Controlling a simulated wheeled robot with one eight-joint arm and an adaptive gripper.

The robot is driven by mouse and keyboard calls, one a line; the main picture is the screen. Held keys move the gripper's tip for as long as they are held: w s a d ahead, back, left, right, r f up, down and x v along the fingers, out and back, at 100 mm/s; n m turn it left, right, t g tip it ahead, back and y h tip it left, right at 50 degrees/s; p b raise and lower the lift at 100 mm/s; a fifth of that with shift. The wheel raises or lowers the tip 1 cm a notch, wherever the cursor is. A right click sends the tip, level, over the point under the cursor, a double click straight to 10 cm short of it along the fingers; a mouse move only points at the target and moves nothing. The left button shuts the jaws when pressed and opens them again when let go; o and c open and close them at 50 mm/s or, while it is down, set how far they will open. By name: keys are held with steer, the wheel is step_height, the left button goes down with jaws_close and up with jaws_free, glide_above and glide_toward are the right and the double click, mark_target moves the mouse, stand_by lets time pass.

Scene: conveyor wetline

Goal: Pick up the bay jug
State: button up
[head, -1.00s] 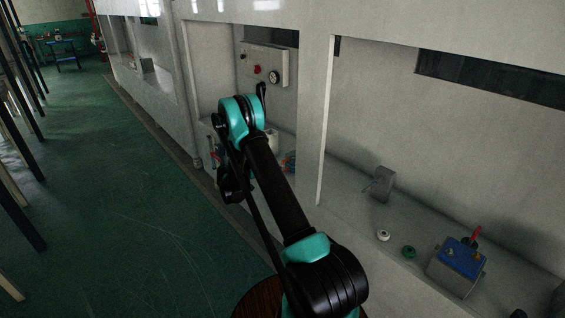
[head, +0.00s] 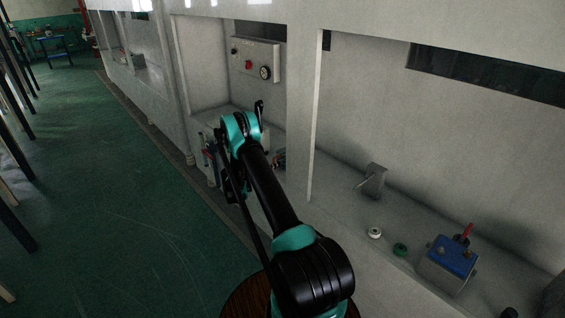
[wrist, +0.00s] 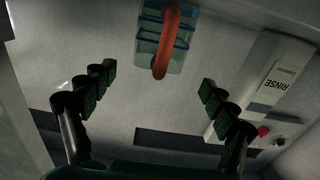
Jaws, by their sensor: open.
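A clear blue-tinted container with a thick orange-red handle, which looks like the jug (wrist: 178,52), is at the top middle of the wrist view, partly cut off by the frame edge. My gripper (wrist: 158,80) is open and empty. Its two dark padded fingers stand wide apart, one on each side of the picture, and the jug shows beyond them, roughly centred between them. I see no contact. In the head view, my arm covers much of the bay, and I cannot make out the jug clearly there.
A pale wall with a control panel (head: 255,59) is behind the bay. A RINSE sign (wrist: 275,82) shows upside down at right in the wrist view. A post (head: 316,115) divides the bays. A blue-topped box (head: 449,264) sits on the right ledge. The green floor at left is open.

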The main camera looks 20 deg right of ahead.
mark_target(279, 155)
steer(key=shift+f+x, duration=0.15)
steer(key=shift+x, duration=1.6)
steer(key=shift+f+x, duration=0.15)
steer(key=shift+x, duration=1.55)
steer(key=shift+s, duration=0.2)
steer(key=c, duration=1.4)
steer(key=shift+o, duration=0.2)
steer(key=shift+r, duration=0.25)
step_height(279, 155, up, 20)
steer(key=shift+f, duration=0.25)
